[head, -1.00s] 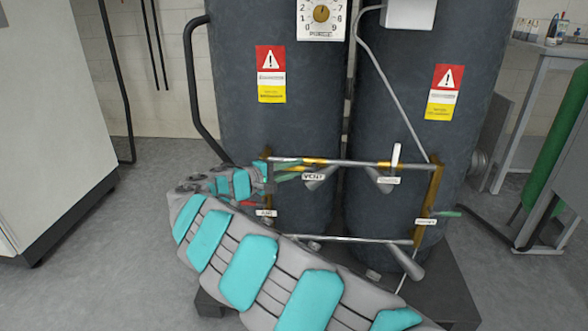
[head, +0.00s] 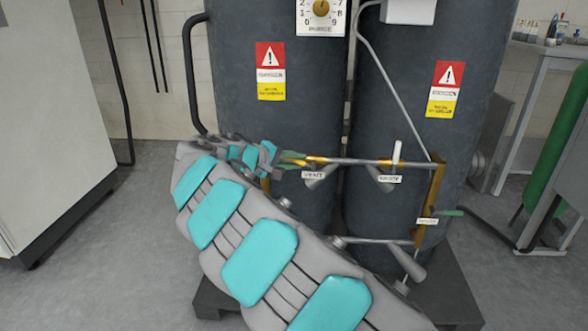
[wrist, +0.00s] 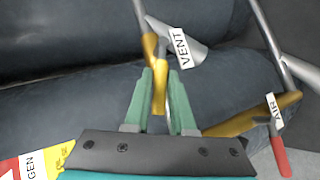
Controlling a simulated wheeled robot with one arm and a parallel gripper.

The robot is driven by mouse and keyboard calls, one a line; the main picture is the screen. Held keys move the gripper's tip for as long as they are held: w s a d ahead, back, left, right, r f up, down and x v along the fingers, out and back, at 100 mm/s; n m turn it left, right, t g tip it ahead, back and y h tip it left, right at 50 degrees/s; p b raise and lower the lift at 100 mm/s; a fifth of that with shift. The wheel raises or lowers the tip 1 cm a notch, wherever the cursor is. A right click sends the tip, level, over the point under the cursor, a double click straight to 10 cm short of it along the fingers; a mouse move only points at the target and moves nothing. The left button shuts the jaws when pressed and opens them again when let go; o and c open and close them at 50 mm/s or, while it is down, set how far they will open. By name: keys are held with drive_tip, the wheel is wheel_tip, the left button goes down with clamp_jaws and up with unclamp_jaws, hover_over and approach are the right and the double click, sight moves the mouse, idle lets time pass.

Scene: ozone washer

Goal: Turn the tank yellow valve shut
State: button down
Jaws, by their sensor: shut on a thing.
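The yellow valve part (wrist: 160,95) sits between my green fingertips in the wrist view, close to the VENT label (wrist: 181,47). My gripper (wrist: 162,92) is shut on it. In the head view my gripper (head: 290,158) is at the left end of the upper pipe, with yellow fittings (head: 316,159) just right of its tips. My arm hides the lower left of the pipe frame, so the valve is only partly seen.
Two dark tanks (head: 275,120) stand behind the pipes. Other levers sit close by: a white one (head: 397,152), a green one (head: 447,212), and a red one (wrist: 280,157) by the AIR label (wrist: 274,112). A grey cabinet (head: 50,110) stands left; floor between is clear.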

drive_tip(key=shift+s+d+r+m+g+y+b, duration=0.1)
drive_tip(key=shift+d+r+m+g+y+b, duration=0.1)
drive_tip(key=shift+r+m+y+b, duration=0.25)
drive_tip(key=shift+d+r+m+g+y+b, duration=0.15)
drive_tip(key=shift+m+y, duration=0.1)
drive_tip(key=shift+y, duration=0.4)
drive_tip(key=y, duration=0.1)
drive_tip(key=d+r+m+y+b, duration=0.1)
drive_tip(key=shift+d+m+y, duration=0.1)
drive_tip(key=shift+m+y, duration=0.2)
drive_tip(key=shift+y, duration=0.1)
drive_tip(key=y, duration=0.1)
drive_tip(key=d+m+y, duration=0.1)
drive_tip(key=shift+d+r+g+y, duration=0.15)
drive_tip(key=shift+r+g+y, duration=0.1)
drive_tip(key=shift+r+y, duration=0.1)
drive_tip(key=shift+d+r+m+y+b, duration=0.15)
drive_tip(key=shift+d+m+y+b, duration=0.15)
drive_tip(key=shift+d+m+y, duration=0.4)
drive_tip(key=shift+d+y, duration=0.1)
drive_tip(key=shift+y, duration=0.65)
drive_tip(key=shift+d+m, duration=0.1)
drive_tip(key=shift+m, duration=0.2)
drive_tip(key=c, duration=0.8)
unclamp_jaws()
drive_tip(key=shift+o, duration=0.2)
